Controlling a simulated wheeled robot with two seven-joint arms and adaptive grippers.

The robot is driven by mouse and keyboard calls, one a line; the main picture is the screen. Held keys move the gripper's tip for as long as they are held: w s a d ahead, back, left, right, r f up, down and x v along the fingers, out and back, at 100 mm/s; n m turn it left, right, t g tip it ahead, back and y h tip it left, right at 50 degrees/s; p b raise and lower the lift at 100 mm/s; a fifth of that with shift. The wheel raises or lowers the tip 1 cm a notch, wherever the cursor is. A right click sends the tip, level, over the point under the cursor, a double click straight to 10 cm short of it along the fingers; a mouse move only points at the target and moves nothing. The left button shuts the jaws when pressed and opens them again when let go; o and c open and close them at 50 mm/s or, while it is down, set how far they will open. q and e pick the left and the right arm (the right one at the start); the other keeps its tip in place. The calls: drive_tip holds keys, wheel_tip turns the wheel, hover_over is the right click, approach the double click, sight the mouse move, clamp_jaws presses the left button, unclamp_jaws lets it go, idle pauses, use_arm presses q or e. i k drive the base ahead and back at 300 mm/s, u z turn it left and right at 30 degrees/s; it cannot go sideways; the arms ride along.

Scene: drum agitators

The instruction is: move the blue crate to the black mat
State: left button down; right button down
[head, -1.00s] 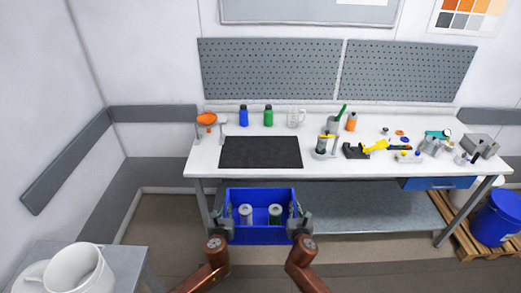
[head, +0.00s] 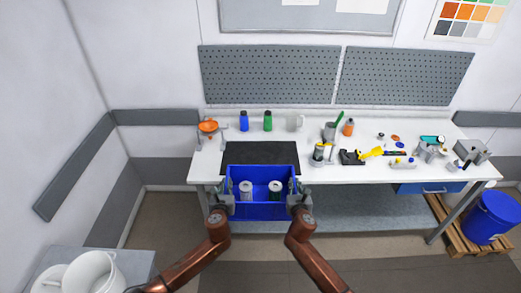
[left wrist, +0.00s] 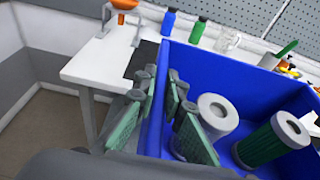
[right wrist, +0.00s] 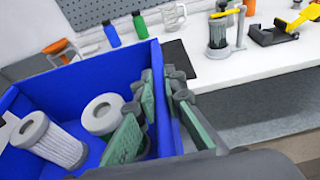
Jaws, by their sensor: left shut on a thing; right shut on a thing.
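The blue crate (head: 261,211) is held level between my two grippers in the head view, at the front edge of the bench and overlapping the near part of the black mat (head: 262,155) in the picture. Two cylindrical filters, one white (head: 246,190) and one green-sided (head: 275,190), stand inside it. My left gripper (head: 226,199) is shut on the crate's left wall; the left wrist view shows its fingers (left wrist: 163,112) on both sides of that wall. My right gripper (head: 298,198) is shut on the right wall, also seen in the right wrist view (right wrist: 165,112). The mat's near part is hidden.
The white bench (head: 350,175) has an orange funnel on a stand (head: 208,127) at left, and blue (head: 244,121) and green bottles (head: 268,121) behind the mat. The mat's visible surface is clear.

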sight(260, 157)
drive_tip(key=i, duration=1.25)
